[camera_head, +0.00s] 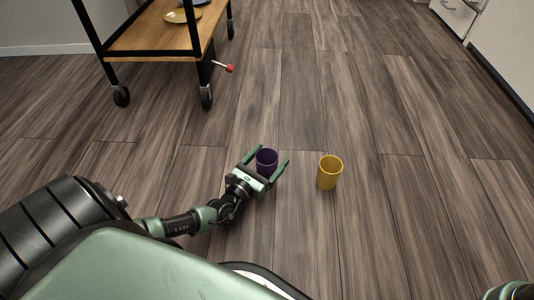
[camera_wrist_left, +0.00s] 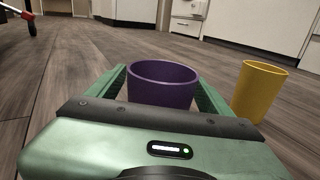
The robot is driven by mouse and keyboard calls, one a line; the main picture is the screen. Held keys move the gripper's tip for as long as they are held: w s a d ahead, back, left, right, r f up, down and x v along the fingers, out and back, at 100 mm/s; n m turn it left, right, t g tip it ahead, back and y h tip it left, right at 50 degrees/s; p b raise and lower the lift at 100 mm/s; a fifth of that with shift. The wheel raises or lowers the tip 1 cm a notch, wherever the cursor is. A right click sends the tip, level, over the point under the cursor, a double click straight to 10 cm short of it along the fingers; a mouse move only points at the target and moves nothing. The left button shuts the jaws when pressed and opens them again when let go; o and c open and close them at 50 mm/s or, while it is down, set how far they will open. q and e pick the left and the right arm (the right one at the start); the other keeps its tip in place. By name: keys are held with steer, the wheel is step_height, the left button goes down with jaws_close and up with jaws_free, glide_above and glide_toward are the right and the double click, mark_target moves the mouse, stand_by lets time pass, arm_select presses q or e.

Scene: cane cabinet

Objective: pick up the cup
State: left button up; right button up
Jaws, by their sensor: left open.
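A dark purple cup (camera_head: 266,161) stands upright on the wooden floor. My left gripper (camera_head: 268,156) is open, with one finger on each side of the purple cup. In the left wrist view the purple cup (camera_wrist_left: 162,83) sits between the two green fingers, its lower part hidden by the gripper body. I cannot tell whether a finger touches it. A yellow cup (camera_head: 329,173) stands upright on the floor to the right of the gripper, outside the fingers. It also shows in the left wrist view (camera_wrist_left: 259,91). My right gripper is not in view.
A wheeled cart (camera_head: 150,52) with a wooden shelf stands at the upper left, with a yellow plate (camera_head: 183,16) on it. A red-tipped handle (camera_head: 229,68) sticks out near its wheel. White cabinets (camera_head: 457,14) are at the upper right. The floor (camera_head: 400,110) between is clear.

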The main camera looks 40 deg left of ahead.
arm_select(q)
steer(key=shift+w, duration=0.9)
steer(key=c, duration=1.6)
steer(key=shift+o, duration=0.2)
steer(key=shift+r, duration=0.1)
